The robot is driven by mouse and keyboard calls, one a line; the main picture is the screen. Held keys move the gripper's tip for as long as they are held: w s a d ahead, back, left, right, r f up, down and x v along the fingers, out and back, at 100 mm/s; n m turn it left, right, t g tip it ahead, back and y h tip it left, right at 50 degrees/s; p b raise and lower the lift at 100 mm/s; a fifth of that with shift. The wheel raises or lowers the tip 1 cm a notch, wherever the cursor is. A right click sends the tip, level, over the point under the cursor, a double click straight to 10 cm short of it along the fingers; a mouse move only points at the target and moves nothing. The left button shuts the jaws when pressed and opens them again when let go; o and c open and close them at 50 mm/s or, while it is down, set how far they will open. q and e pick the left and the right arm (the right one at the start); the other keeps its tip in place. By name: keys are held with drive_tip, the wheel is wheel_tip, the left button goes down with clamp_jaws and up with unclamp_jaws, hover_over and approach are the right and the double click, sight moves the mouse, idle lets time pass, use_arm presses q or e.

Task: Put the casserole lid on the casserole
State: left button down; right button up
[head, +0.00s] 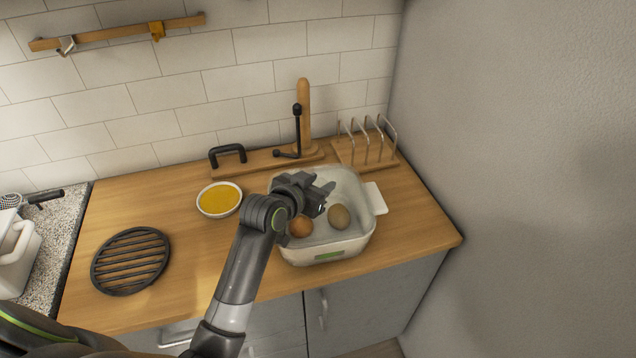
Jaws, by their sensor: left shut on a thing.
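The casserole (326,252) is a pale, rounded rectangular dish with a green label on its front and a tab handle at its right end. It stands at the right part of the wooden counter. Two brown, egg-like things (339,217) show inside it. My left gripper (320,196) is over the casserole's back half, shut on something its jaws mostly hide. A clear, greyish pane seems to lie below it over the dish, and I take this as the casserole lid (322,233). I cannot tell whether it touches the rim. My right gripper is out of view.
A bowl of yellow contents (219,199) stands left of the casserole. A black round trivet (131,261) lies at the left. A wooden rack with metal loops (367,145) and a wooden stand with black fittings (303,110) are behind. The right wall is close.

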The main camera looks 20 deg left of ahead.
use_arm(q)
drive_tip(key=shift+r, duration=0.2)
drive_tip(key=shift+p, duration=0.55)
idle(0.5)
drive_tip(key=shift+f, duration=0.45)
idle(0.6)
idle(0.6)
drive_tip(key=shift+f, duration=0.1)
drive_tip(key=c, duration=0.9)
unclamp_jaws()
drive_tip(key=shift+s, duration=0.1)
drive_tip(key=shift+o, duration=0.3)
drive_tip(key=shift+f, duration=0.2)
drive_tip(key=b+v, duration=0.2)
drive_tip(key=v, duration=1.5)
drive_tip(key=shift+s+r, duration=0.15)
drive_tip(key=shift+r, duration=0.15)
